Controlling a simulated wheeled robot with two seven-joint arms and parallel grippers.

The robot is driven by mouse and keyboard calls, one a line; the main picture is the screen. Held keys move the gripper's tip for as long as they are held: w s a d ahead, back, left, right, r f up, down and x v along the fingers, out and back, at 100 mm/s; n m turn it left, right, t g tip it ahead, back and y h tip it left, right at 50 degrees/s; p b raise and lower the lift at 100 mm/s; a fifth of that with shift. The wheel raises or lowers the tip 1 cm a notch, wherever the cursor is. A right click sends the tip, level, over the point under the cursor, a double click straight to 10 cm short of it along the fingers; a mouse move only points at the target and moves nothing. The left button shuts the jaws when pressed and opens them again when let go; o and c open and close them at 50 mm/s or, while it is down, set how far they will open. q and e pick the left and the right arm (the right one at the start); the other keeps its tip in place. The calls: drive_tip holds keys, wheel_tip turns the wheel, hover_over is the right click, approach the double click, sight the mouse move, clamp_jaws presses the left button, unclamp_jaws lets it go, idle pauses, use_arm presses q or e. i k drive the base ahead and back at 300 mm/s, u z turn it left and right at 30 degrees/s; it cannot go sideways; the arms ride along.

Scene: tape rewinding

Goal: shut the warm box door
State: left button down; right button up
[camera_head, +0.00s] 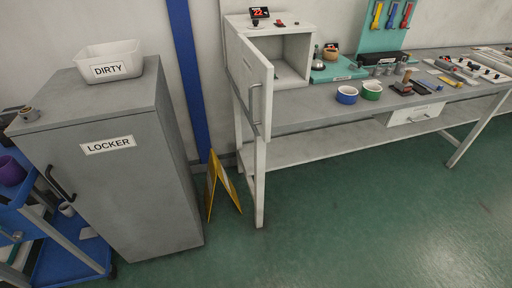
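The warm box (297,57) is a white cabinet on the left end of the grey workbench, with a red display reading 22 on top. Its door (250,82) is hinged on the left and stands wide open, swung out toward me past the bench's front edge. A grey bar handle (256,104) is on the door. The inside of the box looks empty as far as it shows. Neither of my grippers is in view.
A grey locker (120,170) with a white DIRTY bin (108,61) stands at left. A yellow floor sign (222,185) stands between locker and bench. A blue cart (62,240) is at lower left. The green floor ahead is clear.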

sight(256, 73)
drive_tip(key=u, duration=0.05)
drive_tip(key=k, duration=0.4)
drive_tip(key=z, duration=0.95)
drive_tip(key=i, duration=1)
drive_tip(key=u, duration=0.3)
